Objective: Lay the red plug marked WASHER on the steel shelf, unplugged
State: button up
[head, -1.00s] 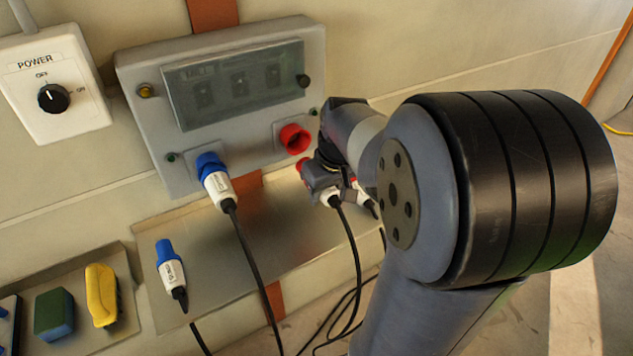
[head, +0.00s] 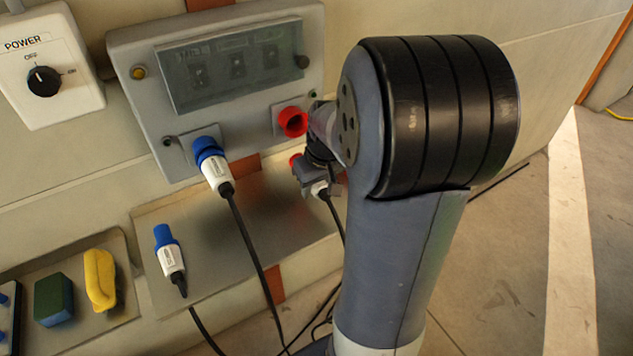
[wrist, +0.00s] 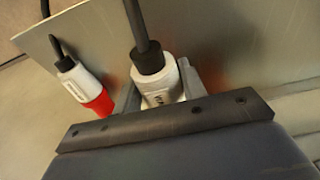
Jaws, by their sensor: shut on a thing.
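My gripper (head: 318,182) is shut on a white-bodied plug with a red end, below the red socket at the right end of the steel shelf (head: 215,245). In the wrist view the held plug (wrist: 158,85) sits between the jaws, its black cable running up and away. Its label is only partly legible. Its red end is hidden there by the gripper. I cannot tell whether it touches the shelf. A second red plug (wrist: 88,88) lies left of the gripper in the wrist view. The red socket (head: 292,120) on the grey box is open and empty.
A blue plug (head: 213,166) is in the box's left socket, its cable hanging across the shelf. Another blue plug (head: 168,252) lies on the shelf's left part. A green sponge (head: 53,298), a yellow item (head: 100,280) and a POWER switch (head: 45,80) are further left. The shelf's middle is mostly clear.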

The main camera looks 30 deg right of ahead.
aim_at(322, 184)
jog(key=shift+s+b+x, duration=0.25)
jog(key=shift+b+x, duration=0.5)
jog(key=shift+x, duration=0.25)
jog(key=shift+s+b+x, duration=0.2)
jog(key=shift+b+x, duration=0.5)
jog(key=shift+x, duration=0.35)
jog(key=shift+s+b+x, duration=0.25)
jog(key=shift+b+x, duration=0.5)
jog(key=shift+x, duration=0.25)
jog(key=shift+f, duration=0.15)
jog(key=o, duration=1.2)
jog(key=v, duration=1)
jog(key=shift+r, duration=0.4)
